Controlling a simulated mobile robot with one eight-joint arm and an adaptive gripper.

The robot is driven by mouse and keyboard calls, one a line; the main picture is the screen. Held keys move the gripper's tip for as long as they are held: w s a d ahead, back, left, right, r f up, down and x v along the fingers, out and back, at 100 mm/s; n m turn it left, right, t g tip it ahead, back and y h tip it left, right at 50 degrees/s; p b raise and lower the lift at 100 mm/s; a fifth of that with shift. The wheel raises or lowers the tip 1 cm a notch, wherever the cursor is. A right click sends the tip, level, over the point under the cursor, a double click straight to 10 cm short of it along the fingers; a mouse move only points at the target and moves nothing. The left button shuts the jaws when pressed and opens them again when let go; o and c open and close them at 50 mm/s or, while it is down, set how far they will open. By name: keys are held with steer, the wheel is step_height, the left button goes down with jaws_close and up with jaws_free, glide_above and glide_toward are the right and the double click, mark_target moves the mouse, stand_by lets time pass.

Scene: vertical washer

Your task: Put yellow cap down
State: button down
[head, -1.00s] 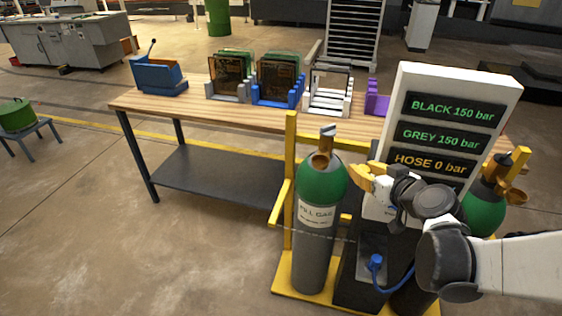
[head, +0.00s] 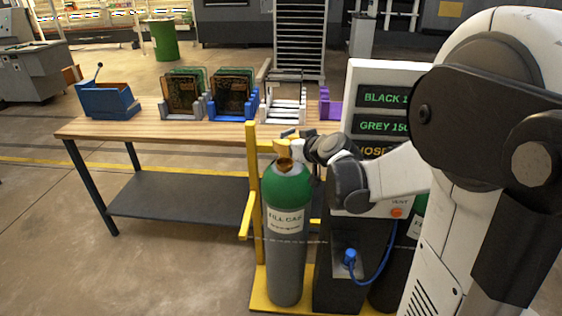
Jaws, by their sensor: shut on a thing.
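My gripper (head: 294,134) is behind the top of the green-and-grey FILL GAS cylinder (head: 286,215), which has a brown valve opening on top. It overlaps the near edge of the wooden table (head: 185,130) in the picture. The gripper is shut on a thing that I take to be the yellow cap. I cannot tell whether it touches the table.
The yellow stand (head: 252,185) rises beside the cylinder. The display panel (head: 385,80) is partly hidden by my arm. A blue box (head: 108,100), circuit-board racks (head: 232,105) and a white rack (head: 284,108) stand on the table. The table top is bare between the blue box and the near edge.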

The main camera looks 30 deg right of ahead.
steer(key=shift+f+b, duration=0.8)
steer(key=shift+f, duration=1.15)
steer(key=shift+f, duration=0.2)
steer(key=c, duration=1.2)
jaws_free()
steer(key=shift+r, duration=0.2)
